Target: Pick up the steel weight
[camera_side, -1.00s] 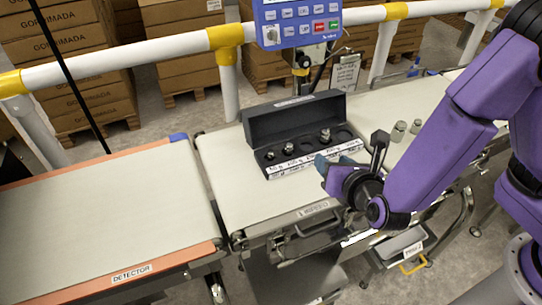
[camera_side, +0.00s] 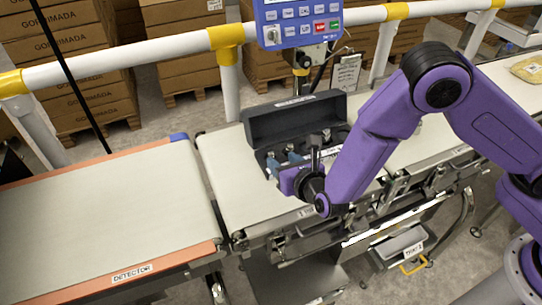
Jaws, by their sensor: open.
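A black open case (camera_side: 292,122) stands on the white belt, its lid raised at the back and a row of round slots in front. One small steel weight (camera_side: 326,134) shows in a slot toward the right. My gripper (camera_side: 283,161) is open, its blue-grey fingertips pointing at the front left slots of the case. The fingers and wrist cover the left weights and most of the label strip. I cannot tell whether a weight is between the fingers or whether they touch the case.
The detector belt (camera_side: 100,215) at left is bare. A control panel (camera_side: 298,22) stands behind the case, near a white and yellow rail (camera_side: 150,50). A yellowish packet (camera_side: 528,69) lies on the far right belt. My arm spans the belt on the right.

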